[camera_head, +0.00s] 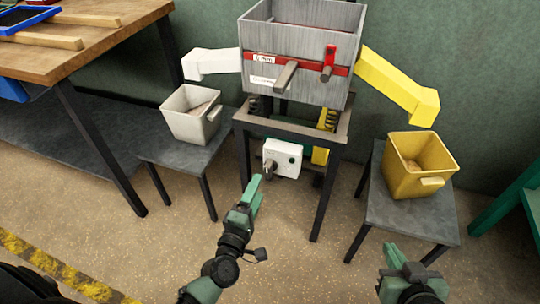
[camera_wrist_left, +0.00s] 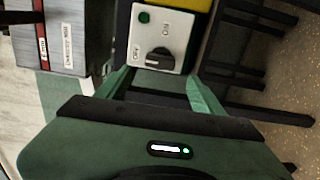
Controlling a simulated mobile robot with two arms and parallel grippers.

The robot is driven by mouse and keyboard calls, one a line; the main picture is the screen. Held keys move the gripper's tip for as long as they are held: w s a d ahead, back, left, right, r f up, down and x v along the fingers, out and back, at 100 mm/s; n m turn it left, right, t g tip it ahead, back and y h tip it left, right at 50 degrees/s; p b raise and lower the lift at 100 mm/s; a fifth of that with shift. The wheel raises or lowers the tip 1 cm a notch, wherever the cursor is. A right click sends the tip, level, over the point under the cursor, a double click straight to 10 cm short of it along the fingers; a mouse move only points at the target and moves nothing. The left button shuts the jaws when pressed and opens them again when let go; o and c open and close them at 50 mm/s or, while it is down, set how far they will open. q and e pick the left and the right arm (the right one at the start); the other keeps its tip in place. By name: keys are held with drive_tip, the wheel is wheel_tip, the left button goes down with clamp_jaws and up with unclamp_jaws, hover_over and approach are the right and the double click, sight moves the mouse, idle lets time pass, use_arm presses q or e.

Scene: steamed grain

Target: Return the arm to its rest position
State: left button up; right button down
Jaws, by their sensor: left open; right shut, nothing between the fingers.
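My left gripper (camera_head: 254,190) is open in front of the white control box (camera_head: 282,158) below the machine. In the left wrist view its two green fingers (camera_wrist_left: 160,75) stand apart with nothing between them. The box (camera_wrist_left: 178,30) shows a black knob (camera_wrist_left: 160,59), a green light or button (camera_wrist_left: 144,17) and OFF and ON lettering. The knob lies just beyond the fingertips; I cannot tell if they touch. My right gripper (camera_head: 394,254) is shut and empty at the lower right, in front of the right stand.
The grey hopper machine (camera_head: 300,85) has a white chute (camera_head: 212,62) and a yellow chute (camera_head: 398,84). A white bin (camera_head: 190,128) and a yellow bin (camera_head: 400,180), both with grain, stand on low stands. A wooden workbench (camera_head: 110,45) is at upper left. Open floor lies in front.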

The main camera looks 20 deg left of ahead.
use_arm(q)
drive_tip(key=shift+d, duration=0.1)
